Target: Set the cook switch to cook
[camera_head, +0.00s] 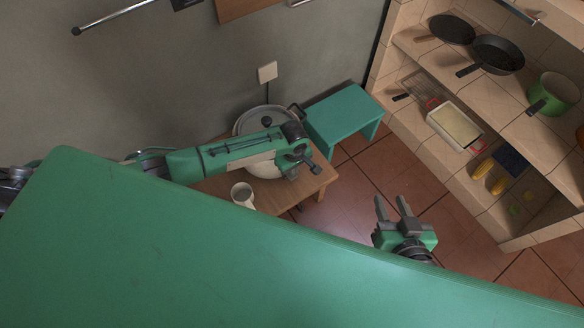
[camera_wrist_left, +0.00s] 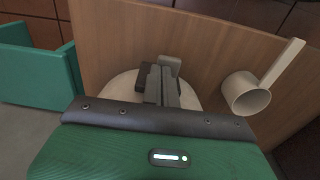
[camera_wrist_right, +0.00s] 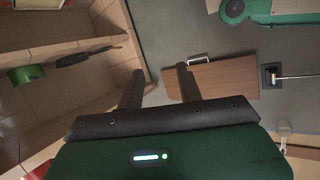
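A round cooker with a grey lid (camera_head: 258,121) and a black lid knob stands on a small wooden table. My left arm crosses in front of it and hides much of its body. My left gripper (camera_head: 305,160) is at the cooker's right side. In the left wrist view its fingers (camera_wrist_left: 163,85) are close together, with the pale cooker body (camera_wrist_left: 122,88) behind them. I cannot make out the cook switch or whether the fingers touch it. My right gripper (camera_head: 393,203) is open and empty above the floor; its spread fingers show in the right wrist view (camera_wrist_right: 158,82).
A green stool (camera_head: 345,112) is beside the table. Tiled shelves with pans (camera_head: 498,54) and a green pot (camera_head: 556,88) are at right. Open tiled floor lies between.

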